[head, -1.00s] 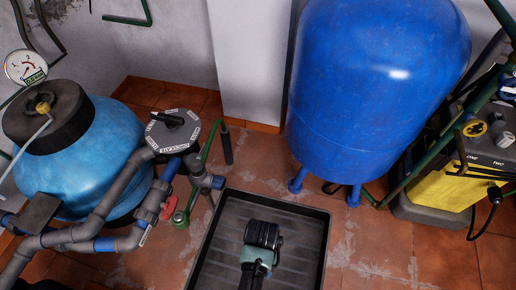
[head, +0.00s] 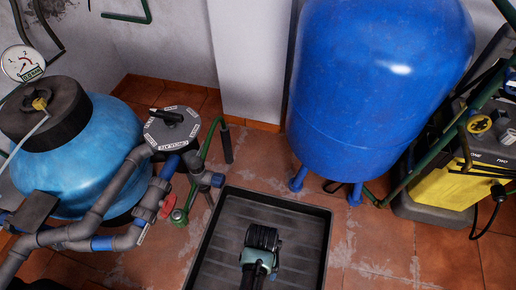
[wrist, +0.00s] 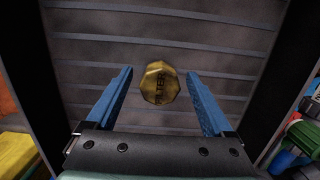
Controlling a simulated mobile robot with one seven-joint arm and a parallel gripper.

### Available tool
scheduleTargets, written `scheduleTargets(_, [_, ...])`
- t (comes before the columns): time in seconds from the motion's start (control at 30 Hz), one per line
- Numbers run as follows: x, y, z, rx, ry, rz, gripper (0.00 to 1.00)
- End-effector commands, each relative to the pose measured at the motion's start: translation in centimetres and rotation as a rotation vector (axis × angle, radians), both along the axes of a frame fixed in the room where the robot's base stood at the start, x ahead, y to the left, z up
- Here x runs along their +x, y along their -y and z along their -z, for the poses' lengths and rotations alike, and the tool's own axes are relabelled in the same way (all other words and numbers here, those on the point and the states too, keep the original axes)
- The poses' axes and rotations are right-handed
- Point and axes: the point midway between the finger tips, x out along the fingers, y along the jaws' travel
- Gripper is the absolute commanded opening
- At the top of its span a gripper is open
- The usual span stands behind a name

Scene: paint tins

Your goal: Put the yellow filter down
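The yellow filter (wrist: 160,83) shows in the wrist view as a gold, many-sided knob-like piece with dark lettering on it. It is between the two blue fingers of my gripper (wrist: 160,73), with a clear gap on both sides. The fingers are wide apart and do not touch it. Behind it is the ribbed floor of a dark tray (wrist: 225,38); I cannot tell for sure whether it rests there. In the head view my gripper (head: 262,240) is over the dark tray (head: 222,232), and the filter is hidden below it.
A large blue tank (head: 370,90) stands behind the tray. A light-blue vessel (head: 75,160) with grey pipes (head: 105,205) and a lidded grey housing (head: 172,130) is at the left. A yellow-and-black unit (head: 445,185) is at the right.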

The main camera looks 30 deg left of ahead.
Motion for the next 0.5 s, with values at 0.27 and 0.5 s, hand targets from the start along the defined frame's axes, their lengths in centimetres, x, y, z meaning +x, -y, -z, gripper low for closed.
scheduleTargets(0.27, [0.0, 0.0, -0.3, 0.0, 0.0, 0.0, 0.86])
scheduleTargets(0.5, [0.5, -0.1, -4.2, 0.001, 0.003, 0.0, 0.86])
